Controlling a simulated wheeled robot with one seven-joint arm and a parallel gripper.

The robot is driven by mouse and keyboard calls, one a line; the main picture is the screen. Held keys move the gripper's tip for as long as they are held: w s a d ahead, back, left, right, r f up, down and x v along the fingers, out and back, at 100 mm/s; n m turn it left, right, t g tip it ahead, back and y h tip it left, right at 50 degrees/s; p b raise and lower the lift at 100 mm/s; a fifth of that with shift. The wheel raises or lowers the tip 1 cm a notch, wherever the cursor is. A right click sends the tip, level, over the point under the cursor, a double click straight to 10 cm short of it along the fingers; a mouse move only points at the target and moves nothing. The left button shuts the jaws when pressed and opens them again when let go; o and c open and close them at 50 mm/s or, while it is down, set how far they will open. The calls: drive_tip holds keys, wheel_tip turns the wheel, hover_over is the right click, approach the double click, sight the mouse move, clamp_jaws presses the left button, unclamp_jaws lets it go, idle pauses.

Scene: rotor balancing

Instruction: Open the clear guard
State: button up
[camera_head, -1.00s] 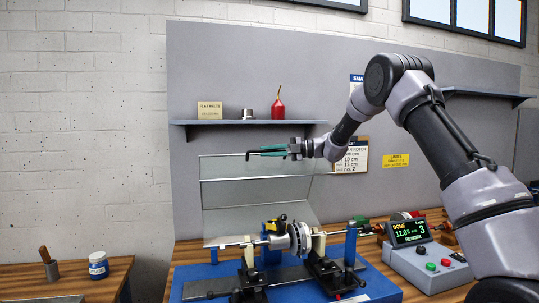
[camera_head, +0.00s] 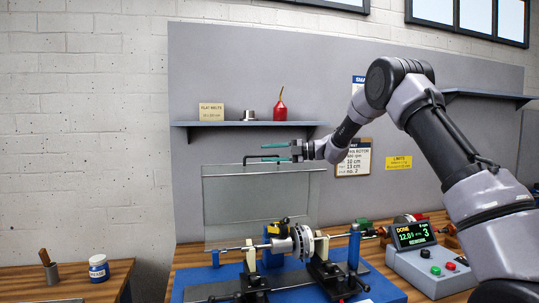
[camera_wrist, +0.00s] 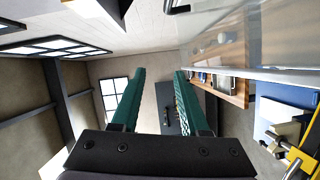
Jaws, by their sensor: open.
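The clear guard (camera_head: 262,205) stands raised, nearly upright, behind the rotor (camera_head: 300,243) in the head view. Its dark bar handle (camera_head: 250,157) is at the top edge. My gripper (camera_head: 268,152) is at that top edge, coming from the right, with its green fingers apart near the handle. In the wrist view the two green fingers (camera_wrist: 158,85) are spread with nothing seen between them. A clear panel edge, likely the guard's, (camera_wrist: 250,73) lies to their right. Whether a finger touches the handle I cannot tell.
The rotor rests on stands over a blue base (camera_head: 385,288). A control box (camera_head: 425,268) with a lit display stands to the right. A shelf (camera_head: 230,124) with a card, a metal part and a red bottle is behind my gripper. A side bench (camera_head: 70,280) is at left.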

drive_tip(key=d, duration=1)
drive_tip(key=shift+s+d+r, duration=0.15)
drive_tip(key=shift+d+r, duration=0.25)
